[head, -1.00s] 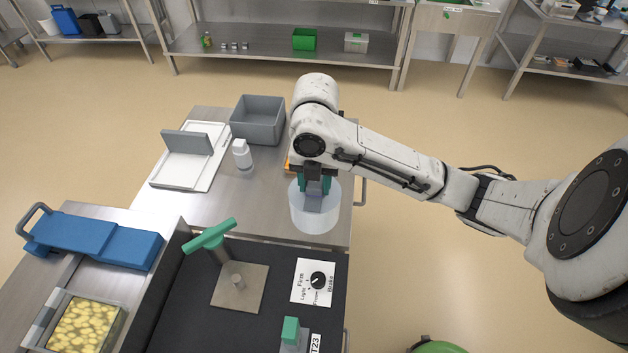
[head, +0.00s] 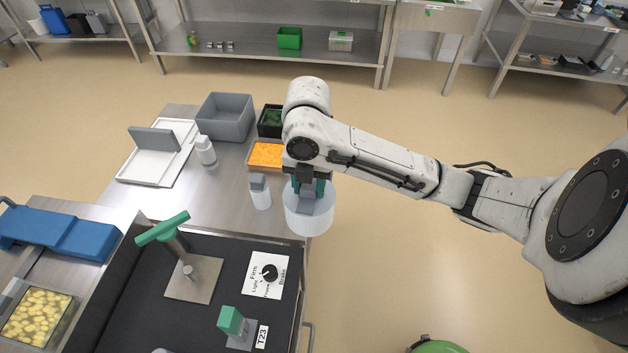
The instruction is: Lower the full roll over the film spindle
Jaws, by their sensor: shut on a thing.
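My gripper (head: 310,192), with teal fingers, points down and is shut on the full roll (head: 309,218), a wide translucent whitish cylinder. The roll hangs upright at the right edge of the steel table, seemingly above its surface. The roll is clear of the peg. The fingertips are partly hidden.
A dial card (head: 266,277) and a green-topped block (head: 232,322) sit right of the plate. Bottles (head: 260,192) (head: 206,152), an orange tray (head: 266,155) and a grey bin (head: 226,117) stand on the steel table (head: 175,205). Open floor lies to the right.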

